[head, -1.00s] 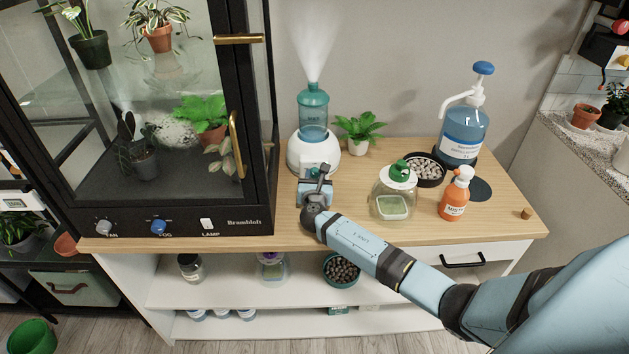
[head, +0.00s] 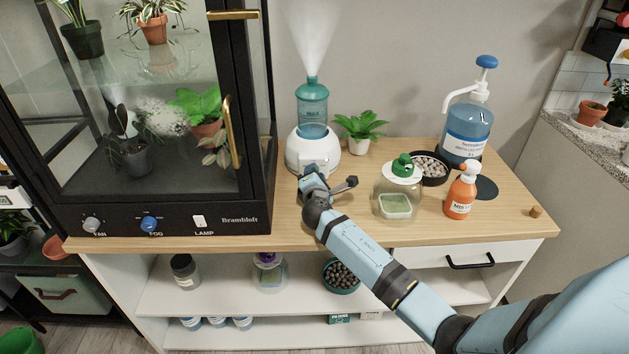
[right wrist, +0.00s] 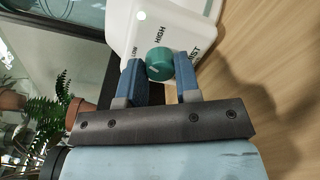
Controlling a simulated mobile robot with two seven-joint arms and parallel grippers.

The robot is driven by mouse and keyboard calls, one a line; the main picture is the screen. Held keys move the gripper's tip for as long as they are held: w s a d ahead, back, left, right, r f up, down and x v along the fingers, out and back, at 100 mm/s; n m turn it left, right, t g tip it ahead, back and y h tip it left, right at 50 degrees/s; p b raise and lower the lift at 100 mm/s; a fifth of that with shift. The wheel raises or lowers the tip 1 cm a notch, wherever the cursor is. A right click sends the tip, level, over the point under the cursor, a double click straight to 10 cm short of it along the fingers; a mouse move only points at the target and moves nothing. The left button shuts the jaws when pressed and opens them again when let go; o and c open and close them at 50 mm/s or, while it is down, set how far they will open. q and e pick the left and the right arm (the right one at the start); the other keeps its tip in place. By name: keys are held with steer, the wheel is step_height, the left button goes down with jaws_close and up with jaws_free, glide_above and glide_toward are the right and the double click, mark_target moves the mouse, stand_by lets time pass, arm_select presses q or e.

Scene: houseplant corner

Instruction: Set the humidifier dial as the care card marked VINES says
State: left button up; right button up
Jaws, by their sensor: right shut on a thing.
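The humidifier (head: 302,152) has a white base and a teal tank, and stands on the wooden cabinet top with mist rising from it. In the right wrist view its white front (right wrist: 150,30) shows a teal dial (right wrist: 160,64) with LOW, HIGH and another partly cut-off label around it. My right gripper (right wrist: 162,80) has its blue fingers on either side of the dial, shut on it. In the head view my right gripper (head: 310,172) is at the humidifier's front and hides the dial. The VINES care card is not seen. My left gripper is not in view.
A black glass plant cabinet (head: 255,190) stands close on the left. A small potted plant (head: 359,130), a green-lidded jar (head: 397,190), an orange bottle (head: 461,192) and a blue pump bottle (head: 467,128) stand to the right. The wooden top's (head: 515,213) right end is mostly clear.

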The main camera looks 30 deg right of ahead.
steer(key=m+b, duration=0.1)
steer(key=m, duration=0.1)
steer(key=m+b, duration=0.1)
steer(key=m, duration=0.1)
steer(key=m+b, duration=0.1)
steer(key=shift+f+m+b, duration=0.25)
steer(key=shift+m+b, duration=0.45)
steer(key=shift+m, duration=0.2)
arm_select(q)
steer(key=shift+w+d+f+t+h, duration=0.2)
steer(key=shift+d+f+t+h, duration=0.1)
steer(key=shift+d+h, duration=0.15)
arm_select(e)
steer(key=shift+r+m, duration=0.1)
steer(key=shift+m, duration=0.2)
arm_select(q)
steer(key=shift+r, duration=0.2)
arm_select(e)
steer(key=o, duration=0.9)
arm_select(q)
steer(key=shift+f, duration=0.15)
